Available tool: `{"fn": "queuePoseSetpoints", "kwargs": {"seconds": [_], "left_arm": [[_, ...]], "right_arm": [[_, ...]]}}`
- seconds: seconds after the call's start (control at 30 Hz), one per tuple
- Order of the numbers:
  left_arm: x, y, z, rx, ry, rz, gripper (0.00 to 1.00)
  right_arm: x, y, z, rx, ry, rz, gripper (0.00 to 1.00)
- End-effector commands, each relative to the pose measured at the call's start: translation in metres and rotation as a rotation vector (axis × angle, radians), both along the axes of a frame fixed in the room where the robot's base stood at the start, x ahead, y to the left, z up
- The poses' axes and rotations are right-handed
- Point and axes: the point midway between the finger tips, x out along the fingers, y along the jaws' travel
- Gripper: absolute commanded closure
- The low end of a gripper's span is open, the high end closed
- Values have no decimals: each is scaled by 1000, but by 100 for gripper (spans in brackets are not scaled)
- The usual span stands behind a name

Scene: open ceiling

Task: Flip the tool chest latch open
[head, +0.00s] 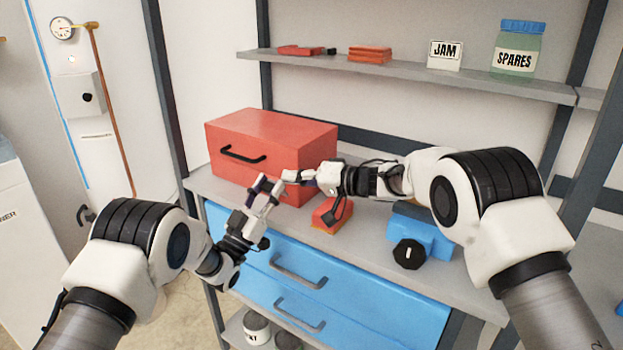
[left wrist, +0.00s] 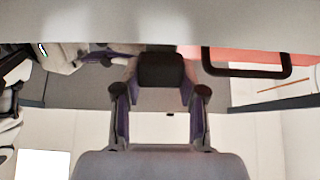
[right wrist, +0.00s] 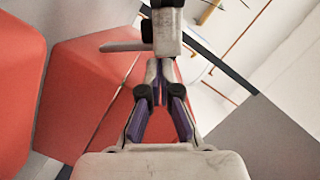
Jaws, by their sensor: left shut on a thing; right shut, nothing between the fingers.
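The red tool chest (head: 285,133) stands on the grey shelf top, its black handle (head: 243,155) on the front face. My left gripper (head: 264,187) is at the chest's lower front, its fingers closed on a dark block (left wrist: 160,70) with grey behind it. This block seems to be the latch, but I cannot tell for sure. My right gripper (head: 288,177) is shut and empty, just to the right of the left one at the chest front. In the right wrist view its tips (right wrist: 159,84) meet close to a grey part (right wrist: 165,35). The grippers largely hide the latch area.
A red-orange block (head: 332,217) and a blue object (head: 420,235) with a black knob (head: 408,254) sit on the shelf top, under and near my right arm. Blue drawers (head: 330,280) are below.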

Motion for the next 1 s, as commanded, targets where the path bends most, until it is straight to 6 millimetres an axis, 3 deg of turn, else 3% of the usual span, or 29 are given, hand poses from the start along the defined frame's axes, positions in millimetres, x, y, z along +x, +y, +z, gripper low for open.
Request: {"fn": "queuePoseSetpoints", "kwargs": {"seconds": [0.17,0.83,0.87,0.9,0.93,1.0], "left_arm": [[0,0,0,-1,1,0,100],[0,0,0,1,1,0,100],[1,0,0,1,1,0,56],[1,0,1,0,0,0,42],[1,0,1,0,0,0,33],[0,0,1,0,-1,-1,33]], "right_arm": [[6,14,-2,0,-1,-1,100],[-4,24,-12,-4,4,9,100],[-4,24,-12,-4,4,9,100],[-4,24,-13,-5,5,10,100],[-4,24,-13,-5,5,10,100],[-4,24,-13,-5,6,8,100]]}}
